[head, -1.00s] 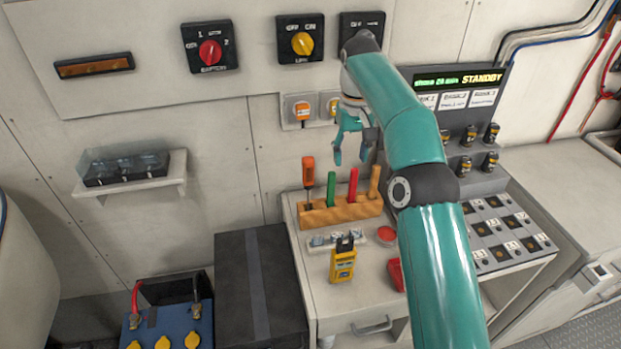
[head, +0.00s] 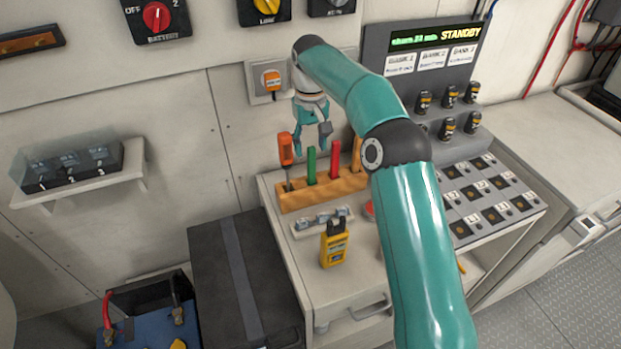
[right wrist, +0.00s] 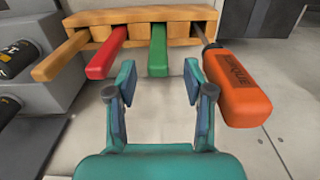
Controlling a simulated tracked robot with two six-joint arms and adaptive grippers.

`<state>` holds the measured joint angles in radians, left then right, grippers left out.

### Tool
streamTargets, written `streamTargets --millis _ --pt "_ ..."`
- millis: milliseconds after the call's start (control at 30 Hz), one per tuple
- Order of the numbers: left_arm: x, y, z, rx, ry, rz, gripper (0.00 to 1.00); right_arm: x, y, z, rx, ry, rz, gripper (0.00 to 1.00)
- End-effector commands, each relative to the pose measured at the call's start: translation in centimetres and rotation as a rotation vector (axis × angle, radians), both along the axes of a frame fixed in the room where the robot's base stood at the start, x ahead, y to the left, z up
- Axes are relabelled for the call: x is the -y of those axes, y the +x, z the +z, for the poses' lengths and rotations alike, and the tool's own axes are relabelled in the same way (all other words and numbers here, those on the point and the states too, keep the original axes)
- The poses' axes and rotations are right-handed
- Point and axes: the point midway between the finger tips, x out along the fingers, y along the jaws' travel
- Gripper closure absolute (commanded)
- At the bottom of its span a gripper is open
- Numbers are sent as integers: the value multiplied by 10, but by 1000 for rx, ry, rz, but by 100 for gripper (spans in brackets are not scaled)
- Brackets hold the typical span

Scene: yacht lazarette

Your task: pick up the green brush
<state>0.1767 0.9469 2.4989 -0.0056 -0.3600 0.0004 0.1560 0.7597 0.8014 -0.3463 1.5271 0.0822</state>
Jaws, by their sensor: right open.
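The green brush (head: 311,166) stands upright in a wooden holder (head: 322,192) on the bench, between an orange screwdriver (head: 286,150) and a red-handled tool (head: 335,160). Its green handle also shows in the right wrist view (right wrist: 158,52), pointing toward the gripper. My right gripper (head: 311,146) is open and empty, just above the green handle in the head view. In the right wrist view the open fingers (right wrist: 160,92) lie either side of a line to the green handle, with the handle's end a little beyond the fingertips. My left gripper is out of view.
A tan-handled tool (head: 357,155) stands at the holder's right end. A yellow meter (head: 334,244) and a small rack (head: 322,221) are in front. A control console (head: 420,55) stands to the right, and a black case (head: 240,280) to the left.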

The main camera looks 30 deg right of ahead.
Motion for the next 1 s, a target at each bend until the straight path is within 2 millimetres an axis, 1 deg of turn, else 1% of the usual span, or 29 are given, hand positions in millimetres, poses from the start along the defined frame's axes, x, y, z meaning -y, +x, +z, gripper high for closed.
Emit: streamTargets --millis 33,267,500,600,867,1000 --pt "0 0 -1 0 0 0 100 0 -1 -5 -2 0 -1 48" --pt "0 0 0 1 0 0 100 1 -1 -18 -1 0 -2 48" --pt "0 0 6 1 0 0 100 2 -2 -51 -3 1 -2 48" --pt "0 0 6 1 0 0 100 2 -2 -59 -1 1 -2 48" --pt "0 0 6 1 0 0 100 2 -2 -62 1 1 -3 48" --pt "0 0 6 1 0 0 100 2 -2 -62 1 1 -3 71"
